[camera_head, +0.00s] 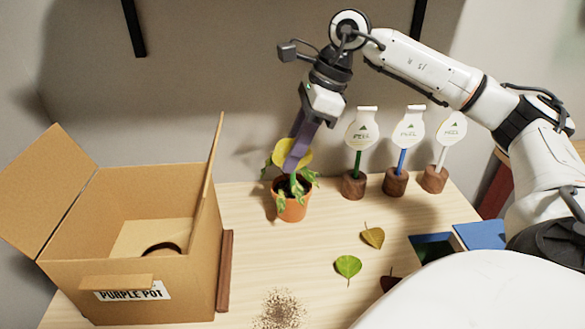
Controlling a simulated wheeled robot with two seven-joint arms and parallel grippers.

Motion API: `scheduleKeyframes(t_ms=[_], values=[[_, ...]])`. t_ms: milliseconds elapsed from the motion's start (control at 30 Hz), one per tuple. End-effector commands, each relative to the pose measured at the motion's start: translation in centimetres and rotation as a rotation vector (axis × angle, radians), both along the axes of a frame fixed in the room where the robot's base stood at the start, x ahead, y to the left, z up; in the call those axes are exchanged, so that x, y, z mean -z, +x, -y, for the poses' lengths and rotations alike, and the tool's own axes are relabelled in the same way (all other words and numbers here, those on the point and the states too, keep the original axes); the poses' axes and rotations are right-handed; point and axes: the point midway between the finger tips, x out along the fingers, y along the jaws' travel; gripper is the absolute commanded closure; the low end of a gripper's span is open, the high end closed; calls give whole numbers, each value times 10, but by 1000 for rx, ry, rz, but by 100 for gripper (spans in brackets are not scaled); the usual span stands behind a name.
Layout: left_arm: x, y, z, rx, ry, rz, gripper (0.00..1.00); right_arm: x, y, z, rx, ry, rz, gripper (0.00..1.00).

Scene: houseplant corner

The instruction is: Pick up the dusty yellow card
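A yellow rounded piece (279,157) shows among the green leaves of a small plant (307,176) in an orange pot (292,207). I cannot tell whether it is the yellow card or a leaf. My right gripper (292,165) reaches down from above, its purple fingers in front of the yellow piece and overlapping it. The fingers are seen nearly edge-on, so I cannot tell whether they are open or shut, or touch the yellow piece. My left gripper is not in view.
An open cardboard box (130,285) labelled "PURPLE POT" stands left. Three white tags (362,128) on stems stand in wooden blocks (354,185) behind right. A green leaf (348,267), a brownish-yellow leaf (372,236) and scattered dirt (280,309) lie in front. A blue container (480,236) is right.

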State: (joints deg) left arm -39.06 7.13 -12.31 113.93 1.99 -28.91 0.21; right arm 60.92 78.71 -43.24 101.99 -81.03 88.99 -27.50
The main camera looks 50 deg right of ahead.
Motion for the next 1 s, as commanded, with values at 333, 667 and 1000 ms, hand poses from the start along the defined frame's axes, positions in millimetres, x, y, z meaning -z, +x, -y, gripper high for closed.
scheduleKeyframes(t_ms=[333,667,1000], values=[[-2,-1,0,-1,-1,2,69,0,0,0,0,0,0,100],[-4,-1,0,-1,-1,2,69,-7,1,0,0,2,3,100],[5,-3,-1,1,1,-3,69,-24,-9,-6,0,-41,46,100]])
